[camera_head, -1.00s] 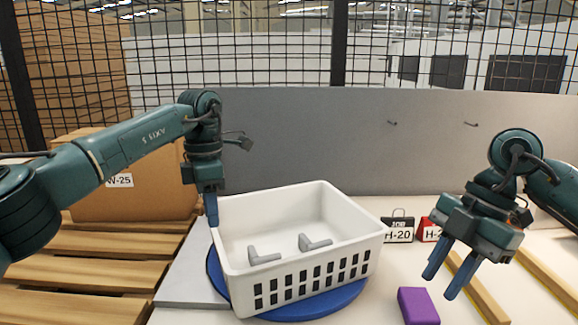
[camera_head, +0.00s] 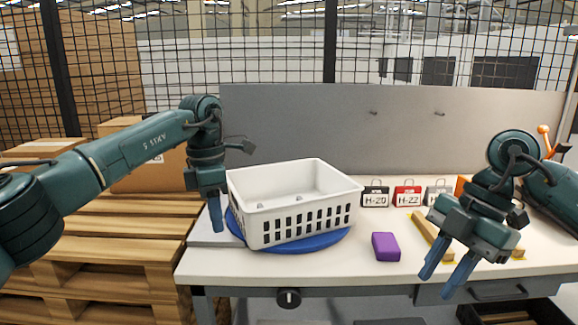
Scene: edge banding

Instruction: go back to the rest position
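My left gripper (camera_head: 215,213) points down at the left side of the white basket, in front of the table's left end. Its fingers overlap in this view, so I cannot tell whether it is open or shut. My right gripper (camera_head: 447,277) hangs over the front right of the table with its two blue fingers apart and nothing between them. The white basket (camera_head: 300,222) sits on a blue round turntable (camera_head: 335,240) at the table's left.
The white table (camera_head: 290,264) also bears a purple block (camera_head: 385,246), a wooden strip (camera_head: 431,238), and black (camera_head: 375,194), red (camera_head: 407,194) and grey labelled tags at the back. A grey panel (camera_head: 300,130) stands behind. Wooden pallets (camera_head: 125,245) with cardboard boxes stand left.

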